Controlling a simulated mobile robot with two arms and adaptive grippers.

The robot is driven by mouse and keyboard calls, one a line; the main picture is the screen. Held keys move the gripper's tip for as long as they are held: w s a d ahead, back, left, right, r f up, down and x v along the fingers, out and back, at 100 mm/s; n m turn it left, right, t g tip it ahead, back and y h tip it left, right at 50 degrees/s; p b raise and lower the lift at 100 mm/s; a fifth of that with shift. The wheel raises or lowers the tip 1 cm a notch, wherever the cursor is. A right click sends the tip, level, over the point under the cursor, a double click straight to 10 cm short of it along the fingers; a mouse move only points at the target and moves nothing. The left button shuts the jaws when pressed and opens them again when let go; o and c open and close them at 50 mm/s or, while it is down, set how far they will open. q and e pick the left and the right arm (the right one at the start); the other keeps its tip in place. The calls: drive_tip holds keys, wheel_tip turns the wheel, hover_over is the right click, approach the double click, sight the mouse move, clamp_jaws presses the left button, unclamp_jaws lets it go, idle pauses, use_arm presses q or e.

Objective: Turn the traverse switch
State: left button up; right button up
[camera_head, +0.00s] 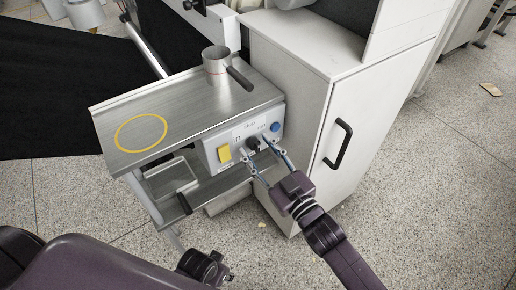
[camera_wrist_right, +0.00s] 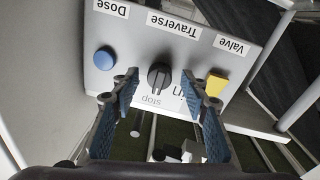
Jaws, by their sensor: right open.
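The traverse switch is a black rotary knob (camera_head: 252,144) on the front panel of a metal machine. It also shows in the right wrist view (camera_wrist_right: 158,77), under an upside-down "Traverse" label. My right gripper (camera_head: 256,147) reaches the panel from the lower right. It is open, with one blue-padded finger on each side of the knob. In the right wrist view the fingertips (camera_wrist_right: 167,92) stand apart with a gap to the knob on both sides. Contact with the panel cannot be told. My left gripper's fingers are not visible.
A blue button (camera_head: 275,127) and a yellow switch (camera_head: 224,153) sit close on either side of the knob. A metal cup (camera_head: 216,66) stands on the machine top (camera_head: 185,105), which bears a yellow ring (camera_head: 141,118). A white cabinet (camera_head: 355,105) stands at the right.

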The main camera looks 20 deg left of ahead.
drive_tip(key=v, duration=1.1)
drive_tip(key=shift+s+d, duration=0.25)
drive_tip(key=shift+w, duration=0.1)
